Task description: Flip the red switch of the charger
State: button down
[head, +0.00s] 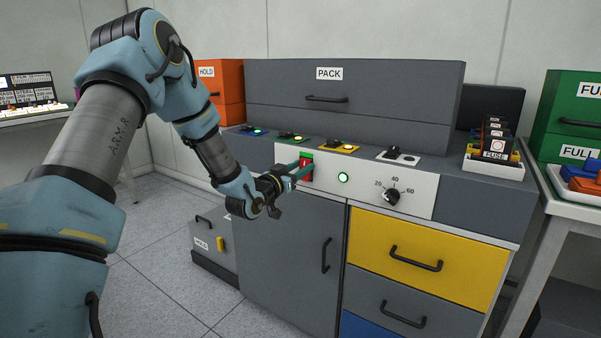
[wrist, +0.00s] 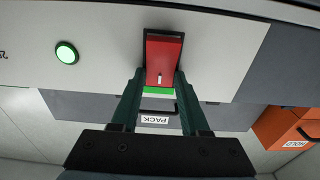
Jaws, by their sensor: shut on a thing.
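The charger's front panel (head: 265,160) is white and set in a grey cabinet. Its red switch (head: 308,174) has a green part above it and is partly hidden behind my fingers in the head view. In the wrist view, which is upside down, the red switch (wrist: 164,52) shows a small white mark, with the green strip (wrist: 158,92) at its lower end. My gripper (head: 300,166) reaches the panel from the left. In the wrist view my gripper (wrist: 161,76) has one teal finger on each side of the switch, shut on it.
Right of the switch are a lit green lamp (head: 343,177) and a black dial (head: 392,196). Small coloured pads with black parts line the ledge above. The grey PACK box (head: 400,95) stands behind. A yellow drawer (head: 450,255) with a handle is below right. A fuse tray (head: 508,168) sits far right.

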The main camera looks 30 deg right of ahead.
jog(key=t+h+b, duration=0.1)
jog(key=b, duration=0.3)
jog(key=f+h+b, duration=0.1)
jog(key=h+b, duration=0.1)
jog(key=b, duration=0.2)
jog(key=t+h+b, duration=0.1)
jog(key=b, duration=0.3)
jog(key=shift+s+a+f+t+h+b, duration=0.1)
jog(key=shift+a+f+t+h+b, duration=0.05)
jog(key=shift+f+t+h+b, duration=0.15)
jog(key=shift+r+b, duration=0.15)
jog(key=shift+b, duration=0.15)
jog(key=shift+c, duration=2)
grip_release()
jog(key=v, duration=1)
jog(key=shift+a+f+p, duration=0.3)
jog(key=shift+p, duration=0.15)
